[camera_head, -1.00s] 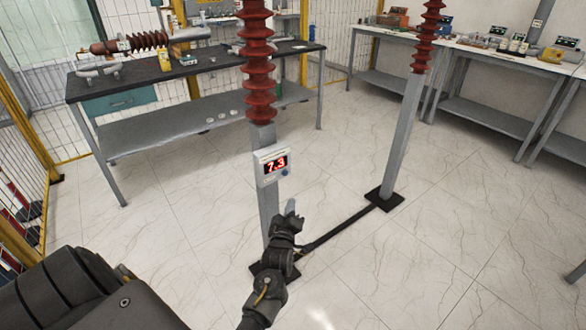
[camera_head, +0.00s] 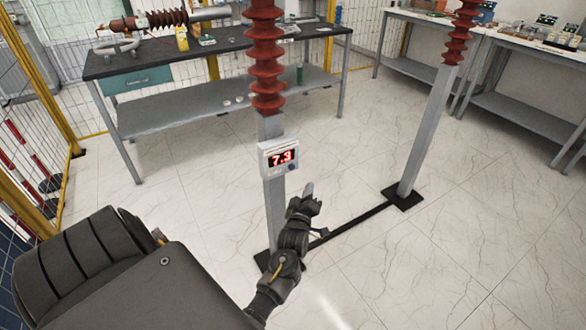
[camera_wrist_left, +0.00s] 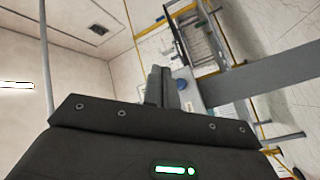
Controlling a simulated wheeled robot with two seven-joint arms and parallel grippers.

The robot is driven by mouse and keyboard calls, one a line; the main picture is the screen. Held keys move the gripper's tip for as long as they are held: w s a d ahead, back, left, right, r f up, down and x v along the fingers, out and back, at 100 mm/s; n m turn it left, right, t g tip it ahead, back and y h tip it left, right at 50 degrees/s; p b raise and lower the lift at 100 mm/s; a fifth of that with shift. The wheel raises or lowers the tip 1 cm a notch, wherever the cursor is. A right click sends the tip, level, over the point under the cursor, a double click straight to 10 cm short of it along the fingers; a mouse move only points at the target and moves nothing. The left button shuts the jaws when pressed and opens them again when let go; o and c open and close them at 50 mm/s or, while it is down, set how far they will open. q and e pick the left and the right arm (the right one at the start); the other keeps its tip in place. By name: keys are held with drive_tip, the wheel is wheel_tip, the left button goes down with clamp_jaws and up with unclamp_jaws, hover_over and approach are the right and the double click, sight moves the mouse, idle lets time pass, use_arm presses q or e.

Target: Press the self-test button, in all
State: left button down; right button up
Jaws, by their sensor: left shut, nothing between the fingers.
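A white meter box (camera_head: 278,157) with red lit digits is fixed on a grey post under a red ribbed insulator (camera_head: 265,60). A round blue button (camera_head: 292,166) sits at its lower right corner. My left gripper (camera_head: 308,190) is shut and empty, below and to the right of the box in the head view. In the left wrist view, the blue button (camera_wrist_left: 183,85) shows just right of my shut fingertips (camera_wrist_left: 160,72). A gap between fingers and button shows in the head view. My right gripper is not in view.
A second grey post (camera_head: 425,135) with a red insulator stands to the right, joined by a dark floor bar (camera_head: 352,230). A dark-topped workbench (camera_head: 225,50) stands behind, and more benches (camera_head: 530,60) at the back right. Yellow-framed mesh fencing (camera_head: 40,100) is on the left.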

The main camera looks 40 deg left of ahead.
sight(292, 167)
use_arm(q)
drive_tip(key=w+a+b, duration=0.2)
drive_tip(key=a, duration=0.5)
drive_tip(key=shift+w+a, duration=0.15)
drive_tip(key=shift+a, duration=0.1)
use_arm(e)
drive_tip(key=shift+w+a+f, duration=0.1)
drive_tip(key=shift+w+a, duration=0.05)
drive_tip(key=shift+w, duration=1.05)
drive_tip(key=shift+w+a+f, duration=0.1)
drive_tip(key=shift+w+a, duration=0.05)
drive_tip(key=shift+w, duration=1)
use_arm(q)
drive_tip(key=shift+a, duration=0.15)
drive_tip(key=shift+w+a, duration=0.1)
drive_tip(key=shift+a, duration=0.15)
